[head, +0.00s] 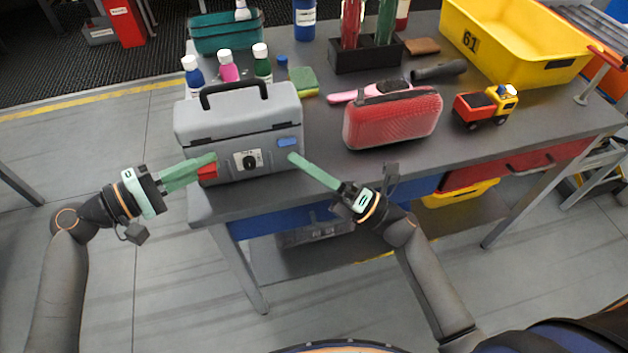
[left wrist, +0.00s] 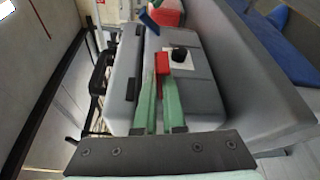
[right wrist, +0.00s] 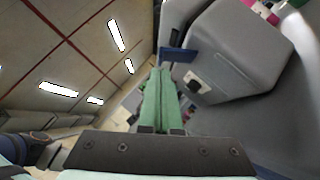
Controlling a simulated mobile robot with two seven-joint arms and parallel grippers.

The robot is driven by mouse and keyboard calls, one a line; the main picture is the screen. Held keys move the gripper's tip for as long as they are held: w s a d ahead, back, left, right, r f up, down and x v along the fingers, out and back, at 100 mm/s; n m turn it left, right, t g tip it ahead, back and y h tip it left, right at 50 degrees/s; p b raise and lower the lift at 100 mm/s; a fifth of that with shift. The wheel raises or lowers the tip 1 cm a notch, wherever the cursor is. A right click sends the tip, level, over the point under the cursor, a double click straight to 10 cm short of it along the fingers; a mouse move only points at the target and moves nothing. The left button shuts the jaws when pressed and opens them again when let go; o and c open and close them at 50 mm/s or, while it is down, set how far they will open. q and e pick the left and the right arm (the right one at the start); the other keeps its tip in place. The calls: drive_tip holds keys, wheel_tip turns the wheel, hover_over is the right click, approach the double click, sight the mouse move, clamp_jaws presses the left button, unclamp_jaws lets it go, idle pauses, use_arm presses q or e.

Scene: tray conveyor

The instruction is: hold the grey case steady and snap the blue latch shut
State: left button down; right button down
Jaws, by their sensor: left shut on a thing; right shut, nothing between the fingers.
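The grey case (head: 215,123) stands on the table with its lid down and black handle on top. A red latch (head: 207,172) is on its front left, also in the left wrist view (left wrist: 161,62). The blue latch (head: 289,142) is on its front right; it appears tilted outward in the left wrist view (left wrist: 149,22) and shows in the right wrist view (right wrist: 177,54). My left gripper (head: 212,161) is shut on the red latch. My right gripper (head: 293,157) is shut and empty, fingertips just below the blue latch; I cannot tell whether they touch it.
A red pencil case (head: 393,120) lies right of the grey case, with a toy truck (head: 485,107) beyond. Bottles (head: 229,68) and a teal basket (head: 225,33) stand behind. A yellow bin (head: 515,45) is at the back right. The table's front edge runs just before the case.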

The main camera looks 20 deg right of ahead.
use_arm(q)
drive_tip(key=shift+r, duration=0.15)
use_arm(e)
drive_tip(key=shift+w+r, duration=0.2)
drive_tip(key=shift+w, duration=0.05)
drive_tip(key=shift+w+r, duration=0.1)
drive_tip(key=shift+r, duration=0.45)
idle(0.4)
drive_tip(key=shift+w+r, duration=0.35)
drive_tip(key=shift+r, duration=0.2)
drive_tip(key=shift+w+r, duration=0.35)
drive_tip(key=shift+r, duration=0.2)
drive_tip(key=shift+w+r, duration=0.15)
drive_tip(key=s+d, duration=0.7)
drive_tip(key=s, duration=0.4)
